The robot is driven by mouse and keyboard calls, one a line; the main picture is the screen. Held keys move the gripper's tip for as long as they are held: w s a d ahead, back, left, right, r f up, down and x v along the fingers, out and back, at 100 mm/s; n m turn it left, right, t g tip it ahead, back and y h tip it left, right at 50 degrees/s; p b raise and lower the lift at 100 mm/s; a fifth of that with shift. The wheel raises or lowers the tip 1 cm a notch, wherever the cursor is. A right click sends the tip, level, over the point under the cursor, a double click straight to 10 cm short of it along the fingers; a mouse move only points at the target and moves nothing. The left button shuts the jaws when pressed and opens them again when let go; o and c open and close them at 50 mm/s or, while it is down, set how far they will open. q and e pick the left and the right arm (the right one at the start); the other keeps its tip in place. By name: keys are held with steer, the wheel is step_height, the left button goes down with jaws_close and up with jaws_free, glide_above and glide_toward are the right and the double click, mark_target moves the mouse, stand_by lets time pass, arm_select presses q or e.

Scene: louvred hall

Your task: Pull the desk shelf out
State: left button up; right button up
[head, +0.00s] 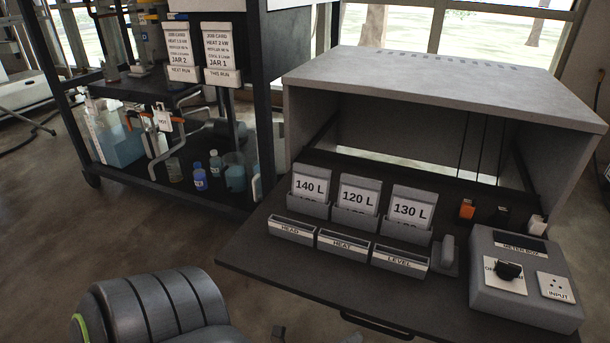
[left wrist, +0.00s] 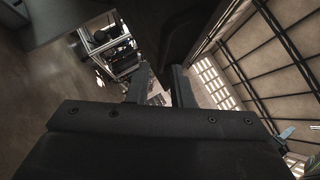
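The desk shelf (head: 270,258) is a dark board that projects forward from a grey desk housing (head: 450,85), on the right of the head view. A dark bar handle (head: 376,325) is on its front edge, low in the picture. My left gripper (head: 315,337) shows only as small dark tips at the bottom edge, left of the handle and apart from it. In the left wrist view, the left gripper (left wrist: 160,78) has its two fingers apart with nothing seen between them. My right gripper is not in view.
The shelf carries card holders (head: 357,202), labelled trays (head: 343,244) and a meter box (head: 525,278). A dark trolley (head: 185,190) with bottles and jars stands at left. Bare floor (head: 130,240) lies in front of the trolley.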

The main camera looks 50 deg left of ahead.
arm_select(q)
steer(key=v, duration=1)
steer(key=shift+s, duration=0.3)
steer(key=shift+f, duration=0.15)
